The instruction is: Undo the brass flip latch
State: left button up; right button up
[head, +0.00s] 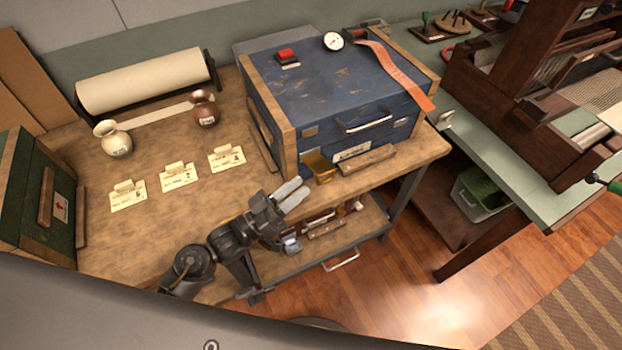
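A blue chest (345,80) with wooden edge strips stands on the workbench with its lid down. A brass-coloured piece (320,167), seemingly the flip latch, is low on its front near the left corner. It is too small to tell how its lever lies. My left gripper (301,192) is in front of the bench's edge, below and left of the brass piece and apart from it. Its two pale fingers lie close together and look shut, with nothing seen between them. My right gripper is not in view.
A wooden bar (368,160) lies along the chest's front, right of the brass piece. Two small jars (205,108) (114,139), several cards (178,174) and a paper roll (145,80) are on the bench (95,240). A green crate (35,200) stands at left.

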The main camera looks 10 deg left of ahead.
pick_arm(q)
jog(key=v, duration=0.4)
jog(key=shift+b, duration=0.35)
dwell(0.5)
